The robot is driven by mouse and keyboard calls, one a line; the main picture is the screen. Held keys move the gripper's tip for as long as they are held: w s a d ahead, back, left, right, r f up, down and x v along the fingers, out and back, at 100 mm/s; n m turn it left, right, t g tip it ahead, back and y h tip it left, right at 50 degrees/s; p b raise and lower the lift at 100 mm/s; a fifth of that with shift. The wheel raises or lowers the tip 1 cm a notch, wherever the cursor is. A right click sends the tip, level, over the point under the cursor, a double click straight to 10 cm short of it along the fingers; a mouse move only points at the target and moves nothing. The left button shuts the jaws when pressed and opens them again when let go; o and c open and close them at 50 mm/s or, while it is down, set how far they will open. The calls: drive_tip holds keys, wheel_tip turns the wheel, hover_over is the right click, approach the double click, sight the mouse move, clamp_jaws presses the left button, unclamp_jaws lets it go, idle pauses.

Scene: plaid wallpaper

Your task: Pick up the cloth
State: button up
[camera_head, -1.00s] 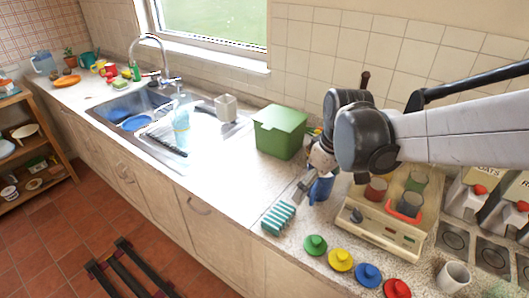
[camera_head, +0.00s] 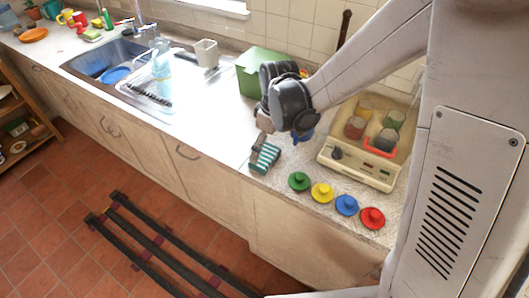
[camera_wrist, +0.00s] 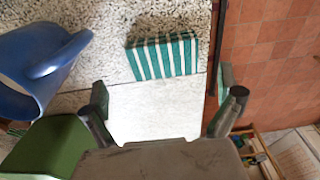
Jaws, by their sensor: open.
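The cloth (camera_head: 266,157) is a folded pad with teal and white stripes, lying on the counter close to its front edge. In the wrist view the cloth (camera_wrist: 162,56) lies flat beyond my fingertips, roughly centred between them. My gripper (camera_wrist: 163,104) is open and empty, with its two fingers spread wide and no contact with the cloth visible. In the head view my wrist hangs over the counter just behind the cloth and hides much of my gripper.
A blue mug (camera_wrist: 38,68) stands left of the cloth in the wrist view. A green box (camera_head: 246,80) stands behind my wrist. Colored lids, including a green one (camera_head: 299,181), and a beige appliance (camera_head: 357,168) are to the right. The counter left of the cloth is clear.

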sight(265, 155)
drive_tip(key=shift+s+a+f+p, duration=0.1)
drive_tip(key=shift+a+f+p, duration=0.1)
drive_tip(key=shift+f, duration=1.2)
drive_tip(key=shift+a+f+p, duration=0.15)
drive_tip(key=shift+f, duration=1.25)
drive_tip(key=c, duration=1.1)
drive_tip(key=shift+r, duration=0.1)
drive_tip(key=shift+r, duration=0.5)
drive_tip(key=r, duration=0.2)
drive_tip(key=s+r, duration=0.1)
drive_tip(key=shift+a+r+b, duration=0.25)
drive_tip(key=shift+a+b, duration=0.1)
drive_tip(key=shift+a, duration=0.05)
drive_tip(key=s+a+r, duration=0.6)
drive_tip(key=s+a, duration=0.1)
drive_tip(key=shift+s+r+b, duration=0.15)
drive_tip(key=shift+s+b, duration=0.1)
drive_tip(key=shift+b, duration=0.15)
